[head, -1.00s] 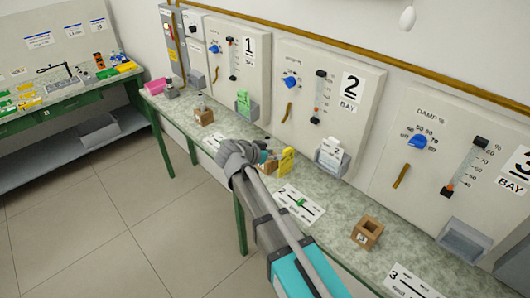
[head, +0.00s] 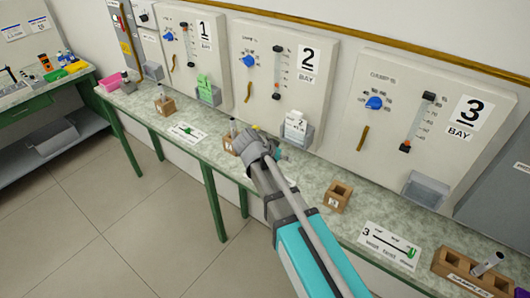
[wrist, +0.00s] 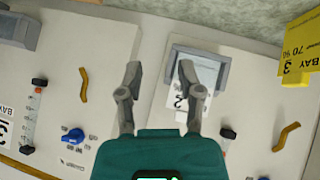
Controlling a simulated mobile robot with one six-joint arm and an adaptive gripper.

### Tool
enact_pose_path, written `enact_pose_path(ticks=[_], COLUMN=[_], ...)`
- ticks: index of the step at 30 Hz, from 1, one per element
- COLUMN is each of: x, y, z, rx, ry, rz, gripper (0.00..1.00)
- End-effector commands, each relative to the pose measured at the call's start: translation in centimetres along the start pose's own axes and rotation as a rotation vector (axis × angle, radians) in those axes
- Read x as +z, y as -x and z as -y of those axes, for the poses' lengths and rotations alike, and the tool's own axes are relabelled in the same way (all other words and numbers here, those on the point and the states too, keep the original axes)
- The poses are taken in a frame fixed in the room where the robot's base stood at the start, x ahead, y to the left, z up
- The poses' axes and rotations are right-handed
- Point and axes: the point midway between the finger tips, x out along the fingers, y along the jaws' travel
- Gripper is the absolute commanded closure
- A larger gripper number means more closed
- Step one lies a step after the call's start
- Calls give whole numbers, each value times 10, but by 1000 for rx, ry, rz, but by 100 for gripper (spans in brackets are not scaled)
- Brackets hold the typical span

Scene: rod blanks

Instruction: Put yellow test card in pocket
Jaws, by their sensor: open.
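A yellow test card (wrist: 300,50), printed "BAY 3" with "70" and "90", stands at the upper right of the wrist view. In the head view my arm hides nearly all of it. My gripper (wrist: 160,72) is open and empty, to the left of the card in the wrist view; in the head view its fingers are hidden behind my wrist. The bay 3 pocket (head: 424,192) is a grey pocket on the panel and looks empty. The bay 2 pocket (head: 298,132) holds white cards and also shows in the wrist view (wrist: 225,78). The bay 1 pocket (head: 214,95) has green cards.
A long speckled bench (head: 310,178) runs under the panels. On it stand a wooden block (head: 338,196), a white bay 3 plate (head: 388,243) and a wooden sample rack (head: 462,272) with a rod. Panel knobs and sliders (head: 418,120) stick out above the pockets.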

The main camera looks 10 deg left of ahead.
Motion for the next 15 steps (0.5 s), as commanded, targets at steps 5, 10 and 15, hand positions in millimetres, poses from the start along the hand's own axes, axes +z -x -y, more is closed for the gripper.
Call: enact_pose_path(ticks=[5,10,15], x=[15,31,50], y=[-44,-77,-105], z=[-48,-91,-132], rx=[9,-12,-56], ry=[54,109,157], rz=[129,256,373], gripper=[53,53,53])
